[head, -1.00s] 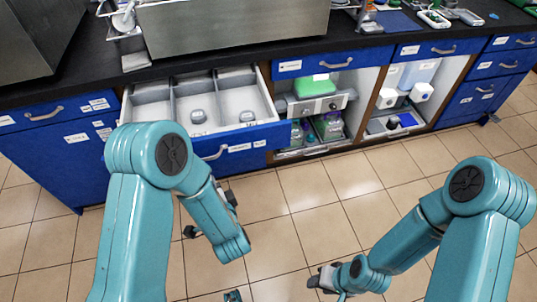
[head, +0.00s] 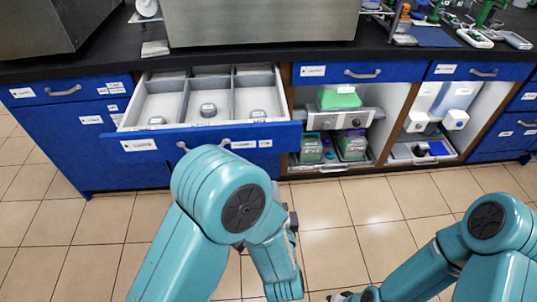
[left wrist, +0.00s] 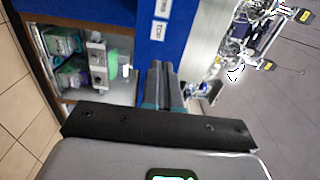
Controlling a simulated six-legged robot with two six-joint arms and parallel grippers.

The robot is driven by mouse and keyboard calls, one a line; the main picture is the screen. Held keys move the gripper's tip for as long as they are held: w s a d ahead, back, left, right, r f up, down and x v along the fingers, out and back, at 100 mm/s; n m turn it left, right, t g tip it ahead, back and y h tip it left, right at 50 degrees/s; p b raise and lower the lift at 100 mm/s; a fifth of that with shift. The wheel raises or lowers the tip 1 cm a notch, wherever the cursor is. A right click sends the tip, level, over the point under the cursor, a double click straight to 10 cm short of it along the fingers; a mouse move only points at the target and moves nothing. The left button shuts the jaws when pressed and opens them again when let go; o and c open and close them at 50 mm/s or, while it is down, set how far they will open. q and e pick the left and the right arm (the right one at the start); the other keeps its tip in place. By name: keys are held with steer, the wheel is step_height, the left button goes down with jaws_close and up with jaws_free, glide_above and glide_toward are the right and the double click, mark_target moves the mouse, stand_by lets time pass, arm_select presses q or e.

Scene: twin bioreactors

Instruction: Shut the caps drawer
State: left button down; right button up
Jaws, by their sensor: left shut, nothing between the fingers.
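The caps drawer (head: 205,139) is pulled out from the bench in the head view. Its blue front has white labels and a grey handle, partly behind my left arm. My right gripper (head: 343,297) is cut off at the bottom edge.
Right of the drawer are open shelves with a green-topped box (head: 338,97) and bottles (head: 351,145), under a closed blue drawer (head: 350,73). A large metal unit (head: 260,22) stands on the dark worktop. The tiled floor (head: 345,205) before the bench is clear.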

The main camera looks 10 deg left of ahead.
mark_target(267, 143)
arm_select(q)
steer(key=x, duration=1.3)
steer(key=shift+w+a+f+b, duration=0.1)
steer(key=shift+w+b, duration=0.25)
steer(key=shift+w, duration=0.15)
